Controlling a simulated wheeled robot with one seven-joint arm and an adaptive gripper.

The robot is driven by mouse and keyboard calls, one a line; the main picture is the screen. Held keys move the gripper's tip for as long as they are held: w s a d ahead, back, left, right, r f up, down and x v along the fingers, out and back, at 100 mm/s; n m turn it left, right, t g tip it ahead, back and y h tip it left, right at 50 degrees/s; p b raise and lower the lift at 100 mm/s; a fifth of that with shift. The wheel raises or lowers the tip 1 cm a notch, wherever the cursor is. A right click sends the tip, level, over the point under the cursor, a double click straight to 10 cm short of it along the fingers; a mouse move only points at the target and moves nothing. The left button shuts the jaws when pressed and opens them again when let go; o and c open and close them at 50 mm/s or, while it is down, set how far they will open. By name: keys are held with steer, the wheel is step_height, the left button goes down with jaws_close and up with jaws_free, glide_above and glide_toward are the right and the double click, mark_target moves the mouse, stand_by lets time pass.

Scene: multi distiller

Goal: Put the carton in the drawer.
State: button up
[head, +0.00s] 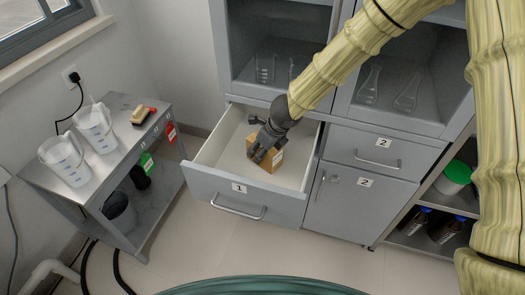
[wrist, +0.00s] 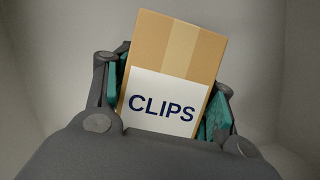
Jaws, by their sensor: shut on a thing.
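The carton (head: 266,158) is a small brown box with tape and a white label; the label reads CLIPS in the wrist view (wrist: 165,100). My gripper (head: 262,142) is shut on the carton, with a teal-padded finger on each side of it in the wrist view (wrist: 168,105). The carton is tilted in the grip. The drawer (head: 228,188), marked 1, is pulled open, and the carton and fingers are within its walls. I cannot tell whether the carton touches the drawer floor.
The cabinet above holds glass flasks (head: 369,85). A shut drawer marked 2 (head: 383,143) is to the right. A grey cart (head: 110,175) with two jugs (head: 65,160) stands at the left. Open shelves with brown bottles (head: 447,230) are at the right. The floor before the drawer is clear.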

steer(key=o, duration=1.2)
steer(key=p+v, duration=0.3)
steer(key=v, duration=0.9)
steer(key=shift+a, duration=0.1)
